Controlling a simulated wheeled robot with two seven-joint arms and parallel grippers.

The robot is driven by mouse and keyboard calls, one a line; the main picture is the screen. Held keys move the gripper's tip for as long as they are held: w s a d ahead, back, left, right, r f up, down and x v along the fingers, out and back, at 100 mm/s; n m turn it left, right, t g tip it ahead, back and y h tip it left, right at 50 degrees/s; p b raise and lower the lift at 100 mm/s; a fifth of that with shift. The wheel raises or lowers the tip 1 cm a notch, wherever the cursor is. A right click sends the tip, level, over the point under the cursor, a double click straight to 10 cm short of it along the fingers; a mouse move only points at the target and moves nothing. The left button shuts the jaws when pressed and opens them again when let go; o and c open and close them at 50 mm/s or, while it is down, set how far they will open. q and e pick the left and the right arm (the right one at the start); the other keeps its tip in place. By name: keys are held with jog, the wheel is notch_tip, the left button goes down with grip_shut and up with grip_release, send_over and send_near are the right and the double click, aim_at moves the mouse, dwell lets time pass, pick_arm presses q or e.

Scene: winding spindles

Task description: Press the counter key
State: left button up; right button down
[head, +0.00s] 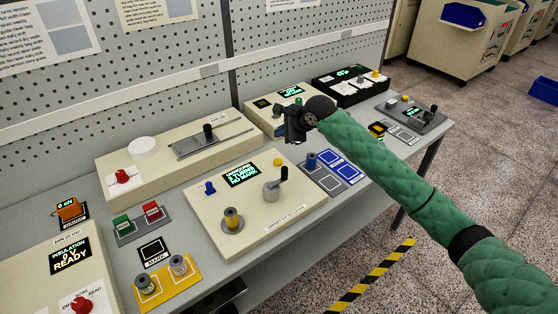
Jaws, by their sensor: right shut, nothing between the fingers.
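A cream winding unit (268,222) sits mid-bench with a lit green display (241,175). A blue key (209,187) stands left of the display and a yellow key (277,162) stands to its right. I cannot read which one is the counter key. The unit also carries a crank (277,187) and a spindle with a yellow base (232,219). My right gripper (290,134) is shut and empty, above the back of the bench, beyond the yellow key and apart from it. It partly hides the unit behind it. My left gripper is not in view.
Red and green blocks (152,212) and a yellow tray (180,290) with two spools lie left of the unit. A blue-marked mat (345,168) with a blue spool lies right. A long cream box (150,168) stands behind. My right arm crosses the bench's right side.

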aim_at(281, 162)
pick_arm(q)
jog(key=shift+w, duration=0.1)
pick_arm(e)
jog(key=shift+m, duration=1)
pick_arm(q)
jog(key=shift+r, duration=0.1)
pick_arm(e)
jog(key=shift+f, duration=0.15)
notch_tip(281, 162, down, 3)
jog(key=b, duration=0.4)
jog(key=shift+f, duration=0.1)
notch_tip(281, 162, down, 3)
jog(key=b, duration=0.3)
jog(key=shift+b, duration=0.3)
jog(key=shift+f, duration=0.2)
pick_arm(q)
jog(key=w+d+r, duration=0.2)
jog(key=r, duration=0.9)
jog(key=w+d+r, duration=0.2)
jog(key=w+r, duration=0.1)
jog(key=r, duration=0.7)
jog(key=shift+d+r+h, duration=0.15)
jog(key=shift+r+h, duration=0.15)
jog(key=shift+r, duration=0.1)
pick_arm(e)
jog(key=shift+f, duration=0.95)
